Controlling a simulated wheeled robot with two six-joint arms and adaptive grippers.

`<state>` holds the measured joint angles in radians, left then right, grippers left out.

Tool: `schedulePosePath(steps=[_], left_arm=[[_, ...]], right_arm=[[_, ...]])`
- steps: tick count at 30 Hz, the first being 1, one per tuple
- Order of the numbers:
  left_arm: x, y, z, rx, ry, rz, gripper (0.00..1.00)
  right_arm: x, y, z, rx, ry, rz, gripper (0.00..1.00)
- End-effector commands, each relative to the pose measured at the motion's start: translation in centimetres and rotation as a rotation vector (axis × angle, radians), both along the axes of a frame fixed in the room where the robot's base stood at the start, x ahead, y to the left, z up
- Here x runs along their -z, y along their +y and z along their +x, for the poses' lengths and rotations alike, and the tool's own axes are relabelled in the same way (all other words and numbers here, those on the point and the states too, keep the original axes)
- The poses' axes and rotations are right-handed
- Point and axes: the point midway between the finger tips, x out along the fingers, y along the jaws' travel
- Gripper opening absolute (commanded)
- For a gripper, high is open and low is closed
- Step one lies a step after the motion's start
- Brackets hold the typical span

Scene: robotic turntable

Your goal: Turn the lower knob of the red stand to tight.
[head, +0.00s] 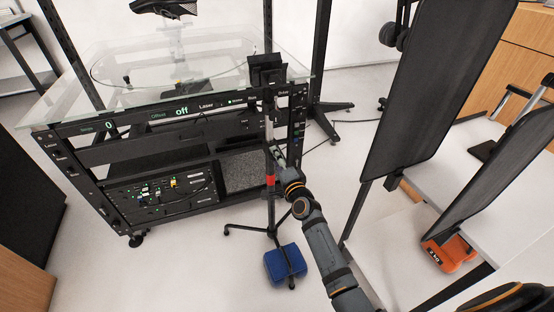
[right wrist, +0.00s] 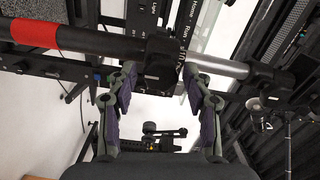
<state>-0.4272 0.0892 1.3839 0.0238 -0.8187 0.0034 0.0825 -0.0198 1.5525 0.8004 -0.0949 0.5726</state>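The red stand is a thin black tripod pole with a red band (head: 270,181), standing at the front right corner of the turntable frame. In the right wrist view its pole crosses the top, with the red band (right wrist: 35,33) at left. A black clamp collar (right wrist: 162,58) joins the black tube to a silver tube (right wrist: 222,68). Another dark collar (right wrist: 268,80) is further right. My right gripper (right wrist: 160,82) is open, its fingertips close to the first collar, one on each side. The lower knob's setting cannot be read. In the head view my right gripper (head: 277,153) is beside the pole.
The glass-topped turntable frame (head: 180,108) stands directly left of the pole. A blue weight bag (head: 285,263) lies at the tripod's feet. Tall dark panels (head: 425,85) stand to the right, with an orange case (head: 448,254) near them. Some floor in front is clear.

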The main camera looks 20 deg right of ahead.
Motion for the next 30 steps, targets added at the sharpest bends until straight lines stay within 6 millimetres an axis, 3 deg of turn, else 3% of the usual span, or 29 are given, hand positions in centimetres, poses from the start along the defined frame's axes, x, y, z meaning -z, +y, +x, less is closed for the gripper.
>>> schedulePosePath(steps=[11,14,24,30], left_arm=[[0.0,0.1,0.1,0.001,-0.002,0.001,0.62],[0.0,0.0,0.0,0.001,-0.002,0.001,0.62],[0.0,0.0,0.0,0.000,-0.001,0.000,0.62],[0.0,0.0,0.0,0.000,0.000,0.000,0.62]], right_arm=[[0.0,0.0,-0.5,0.000,0.000,-0.003,0.58],[0.1,-0.1,-2.0,0.000,0.002,-0.003,0.58],[0.1,-0.7,-9.9,-0.001,0.002,-0.001,0.58],[0.0,-0.8,-11.9,0.000,0.000,-0.001,0.58]])
